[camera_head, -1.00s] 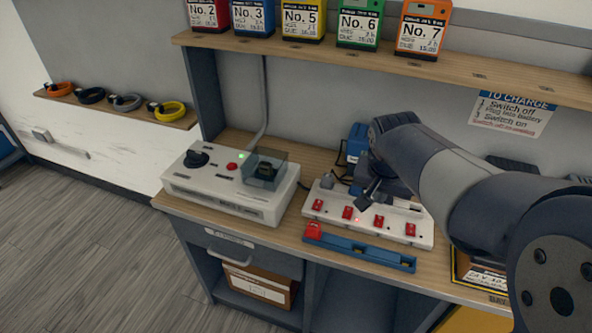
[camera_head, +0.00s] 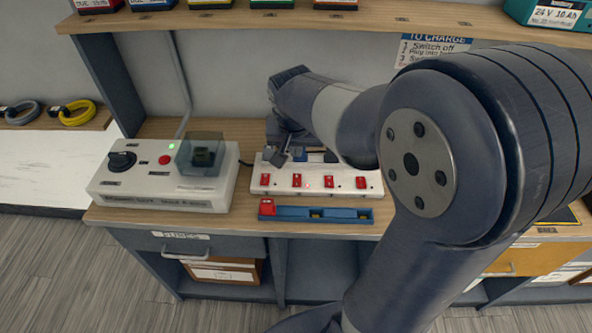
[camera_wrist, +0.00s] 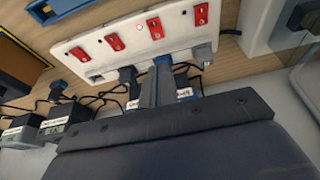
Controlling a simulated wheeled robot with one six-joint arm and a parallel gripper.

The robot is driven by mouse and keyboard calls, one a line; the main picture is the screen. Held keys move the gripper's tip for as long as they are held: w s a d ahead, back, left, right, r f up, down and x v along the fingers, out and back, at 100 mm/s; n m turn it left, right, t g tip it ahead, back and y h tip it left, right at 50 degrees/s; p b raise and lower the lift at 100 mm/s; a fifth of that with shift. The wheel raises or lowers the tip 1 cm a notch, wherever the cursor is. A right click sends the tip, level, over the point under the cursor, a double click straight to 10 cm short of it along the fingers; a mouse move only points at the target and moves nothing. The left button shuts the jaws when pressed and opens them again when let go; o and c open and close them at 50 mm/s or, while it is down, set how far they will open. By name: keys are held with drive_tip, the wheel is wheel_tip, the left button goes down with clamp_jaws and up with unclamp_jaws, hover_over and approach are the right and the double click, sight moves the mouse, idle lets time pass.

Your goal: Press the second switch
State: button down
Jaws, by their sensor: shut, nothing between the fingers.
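A white power strip (camera_head: 343,191) lies on the wooden bench with several red rocker switches in a row. The second switch from the left (camera_head: 297,180) also shows in the wrist view (camera_wrist: 155,28). A small lit lamp sits beside it. My gripper (camera_head: 279,161) is shut and empty, pointing down over the strip's back edge, behind the first and second switches. In the wrist view its fingers (camera_wrist: 160,78) end short of the second switch, apart from it in the picture. Their height above the strip is hard to tell.
Plugs and cables crowd the strip's back side. A white box (camera_head: 125,190) with a black knob and clear cover stands left. A shelf (camera_head: 240,20) with battery packs crosses above.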

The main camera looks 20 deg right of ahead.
hover_over(297, 177)
drive_tip(key=f, duration=0.6)
drive_tip(key=s+f, duration=0.1)
drive_tip(key=f, duration=0.2)
drive_tip(key=shift+a+f, duration=0.2)
drive_tip(key=shift+f, duration=0.05)
drive_tip(key=shift+x, duration=0.9)
drive_tip(key=shift+s+a, duration=0.1)
drive_tip(key=shift+s, duration=0.05)
drive_tip(key=shift+f+b, duration=0.35)
drive_tip(key=shift+b, duration=0.2)
drive_tip(key=shift+r, duration=0.15)
